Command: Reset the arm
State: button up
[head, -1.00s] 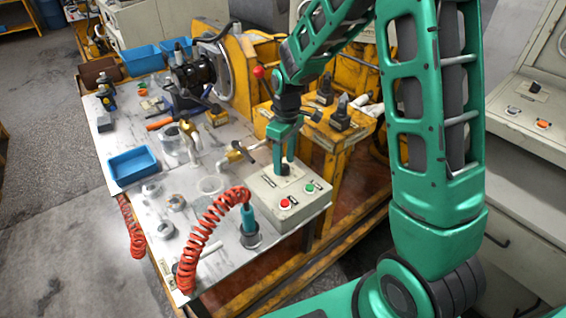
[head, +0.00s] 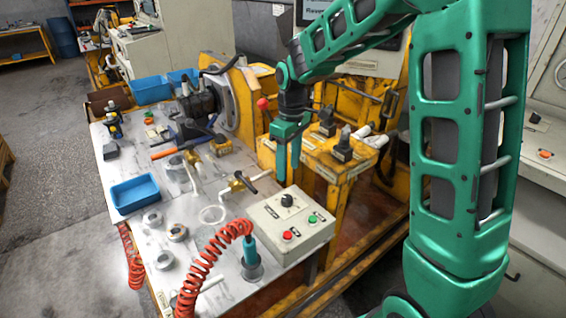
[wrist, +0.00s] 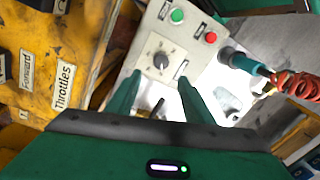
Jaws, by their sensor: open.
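My green arm reaches in from the right in the head view, and my gripper (head: 288,160) hangs fingers down above the table, behind the control box. In the wrist view my gripper (wrist: 150,95) is open, its two green fingers apart with nothing held between them. The white control box (head: 290,225) has a black knob (head: 287,200), a red button (head: 287,235) and a green button (head: 312,219). In the wrist view the knob (wrist: 161,60) shows beyond and between the fingertips, apart from them.
A brass valve with a black handle (head: 238,185) stands left of the box. A red coiled hose (head: 205,262) rises in front. A yellow machine frame with levers (head: 345,165) stands close on the right. A blue tray (head: 135,193) lies at the table's left.

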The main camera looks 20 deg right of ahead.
jog(key=shift+d, duration=0.1)
jog(key=s+d+r+m, duration=0.3)
jog(key=s+d+m, duration=0.1)
jog(key=s+d, duration=0.25)
jog(key=s+d+r+m, duration=0.3)
jog(key=s+d, duration=0.3)
jog(key=s, duration=0.2)
jog(key=s+d+m, duration=0.2)
jog(key=s+m, duration=0.1)
jog(key=s, duration=0.5)
jog(key=s+d+f+m, duration=0.1)
jog(key=s+m, duration=0.3)
jog(key=s, duration=0.5)
jog(key=shift+s+d, duration=0.25)
jog(key=shift+d, duration=0.35)
jog(key=shift+w+f, duration=0.25)
jog(key=shift+w, duration=0.4)
